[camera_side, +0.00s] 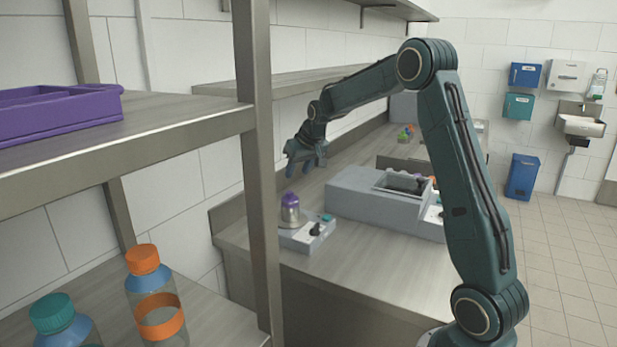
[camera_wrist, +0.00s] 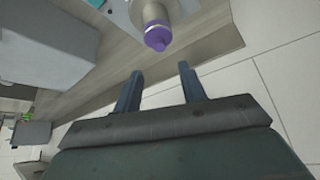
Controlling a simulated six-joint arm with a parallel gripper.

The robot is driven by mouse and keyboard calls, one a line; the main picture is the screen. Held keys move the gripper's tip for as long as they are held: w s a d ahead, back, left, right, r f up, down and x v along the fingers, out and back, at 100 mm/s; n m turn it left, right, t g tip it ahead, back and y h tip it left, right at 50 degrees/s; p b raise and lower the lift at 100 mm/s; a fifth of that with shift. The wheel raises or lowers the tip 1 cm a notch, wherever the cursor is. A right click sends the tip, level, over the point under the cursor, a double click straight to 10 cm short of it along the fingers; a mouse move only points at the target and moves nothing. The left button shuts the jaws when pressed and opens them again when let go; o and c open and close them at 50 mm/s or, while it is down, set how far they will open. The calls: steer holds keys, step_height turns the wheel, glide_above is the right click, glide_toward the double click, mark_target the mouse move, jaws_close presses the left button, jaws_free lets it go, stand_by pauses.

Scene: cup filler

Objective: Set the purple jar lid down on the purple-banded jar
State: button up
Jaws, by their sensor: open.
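The jar (camera_side: 290,215) stands upright on a small grey unit at the near end of the bench. The purple lid (camera_side: 290,198) sits on top of it. In the wrist view the purple lid (camera_wrist: 158,37) shows its pointed knob beyond my fingertips, with the pale jar body (camera_wrist: 150,10) behind it. A separate purple band cannot be made out clearly. My gripper (camera_side: 305,170) is above the jar, apart from it. Its two fingers (camera_wrist: 160,72) are spread with nothing between them.
A small grey unit with a black knob (camera_side: 314,230) bears the jar. A larger grey machine (camera_side: 370,203) stands to its right. A shelf post (camera_side: 258,150) stands in the foreground. Shelves at left hold a purple tray (camera_side: 60,112), an orange-capped bottle (camera_side: 150,290) and a teal-capped bottle (camera_side: 58,318).

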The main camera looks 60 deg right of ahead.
steer(key=shift+v, duration=1.5)
steer(key=s+a+r+n, duration=0.1)
steer(key=s+a+r, duration=0.1)
steer(key=s+a, duration=0.3)
steer(key=s+a+r+n+y, duration=0.1)
steer(key=s+a+r, duration=0.25)
steer(key=a, duration=0.35)
steer(key=s+a+r+n, duration=0.1)
steer(key=s+a+r, duration=0.1)
steer(key=s+a, duration=0.35)
steer(key=s+a+f+n, duration=0.1)
steer(key=s+a, duration=0.3)
steer(key=s, duration=0.4)
steer(key=s+a+f+n+y, duration=0.1)
steer(key=s+a+f, duration=0.2)
steer(key=s+a, duration=0.2)
steer(key=s, duration=0.3)
steer(key=shift+s+a+y, duration=0.25)
steer(key=shift+s+y, duration=0.05)
